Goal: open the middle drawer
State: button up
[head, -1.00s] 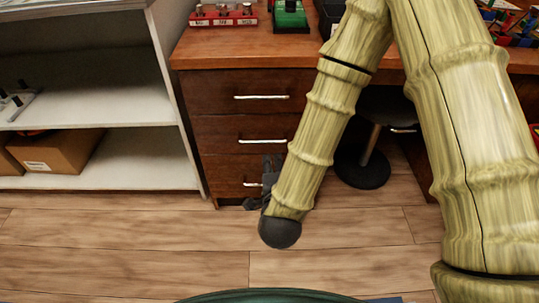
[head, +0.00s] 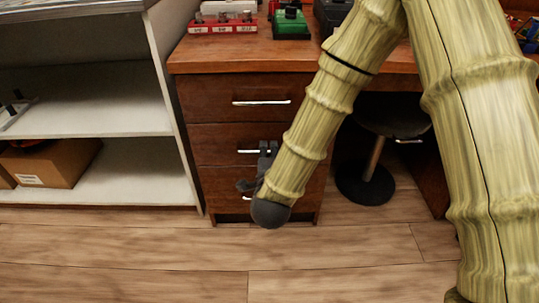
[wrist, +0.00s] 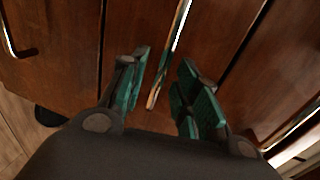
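The brown wooden drawer unit has three stacked drawers with metal bar handles. The middle drawer (head: 222,144) is closed, and its handle (head: 248,151) is partly hidden by my gripper (head: 259,166). In the wrist view my gripper (wrist: 164,62) is open, with dark fingers and green pads spread apart. The middle handle (wrist: 182,24) runs between the two fingers, with a visible gap to each side. I cannot tell how deep it sits between them. The top drawer handle (head: 262,102) and bottom drawer handle (head: 247,197) lie above and below.
A white shelf unit (head: 172,150) with a cardboard box (head: 48,164) stands left of the drawers. A black stool (head: 365,184) stands under the desk to the right. The desktop (head: 240,54) holds a red block rack (head: 222,27) and a green device (head: 290,24). The floor in front is clear.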

jog(key=shift+x, duration=0.9)
